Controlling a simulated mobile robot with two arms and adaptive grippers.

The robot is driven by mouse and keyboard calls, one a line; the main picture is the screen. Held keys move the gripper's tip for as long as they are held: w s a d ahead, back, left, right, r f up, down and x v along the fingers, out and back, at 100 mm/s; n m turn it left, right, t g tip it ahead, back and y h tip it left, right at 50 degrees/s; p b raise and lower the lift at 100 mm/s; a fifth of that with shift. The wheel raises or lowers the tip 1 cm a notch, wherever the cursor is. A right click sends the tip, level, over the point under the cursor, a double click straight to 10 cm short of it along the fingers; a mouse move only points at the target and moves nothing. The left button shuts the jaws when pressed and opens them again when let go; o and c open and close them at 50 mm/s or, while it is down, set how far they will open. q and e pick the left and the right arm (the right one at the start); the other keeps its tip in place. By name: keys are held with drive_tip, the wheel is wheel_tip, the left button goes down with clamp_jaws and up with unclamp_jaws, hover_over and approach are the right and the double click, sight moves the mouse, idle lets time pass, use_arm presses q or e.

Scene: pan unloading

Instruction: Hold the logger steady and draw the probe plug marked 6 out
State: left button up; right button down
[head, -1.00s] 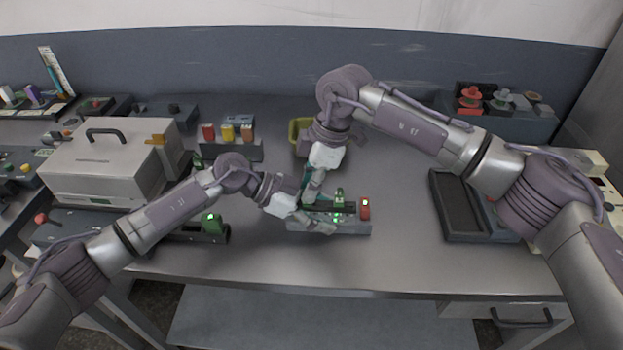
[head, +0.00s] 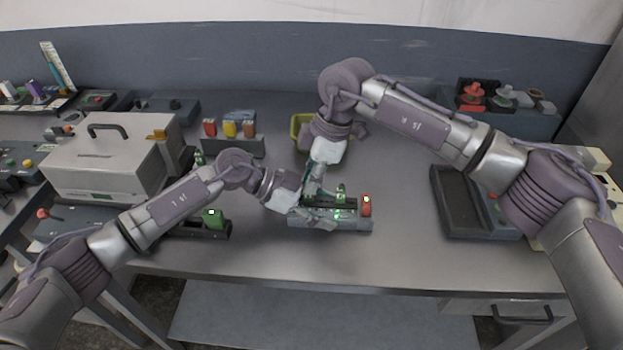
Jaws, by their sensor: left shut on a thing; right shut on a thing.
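The logger (head: 350,224) is a low grey block with small green lights, lying near the middle of the bench. A green plug (head: 341,193) and a red plug (head: 366,206) stand at its right side. My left gripper (head: 308,212) is shut on the logger at its left part. My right gripper (head: 315,192) reaches down from above and is shut on a plug at the logger's left half. The fingers hide most of that plug, and I cannot read its number. I cannot tell whether it is still seated.
A rack (head: 232,147) with red, yellow and brown pieces and a yellow-green bin (head: 298,125) stand behind. A light grey case (head: 110,165) is at left, a dark tray (head: 460,205) at right. The bench front (head: 330,268) is clear.

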drive_tip(key=shift+s+r, duration=0.1)
drive_tip(key=shift+r, duration=0.5)
drive_tip(key=shift+s+r, duration=0.1)
drive_tip(key=shift+r, duration=1.1)
use_arm(q)
drive_tip(key=o, duration=1.5)
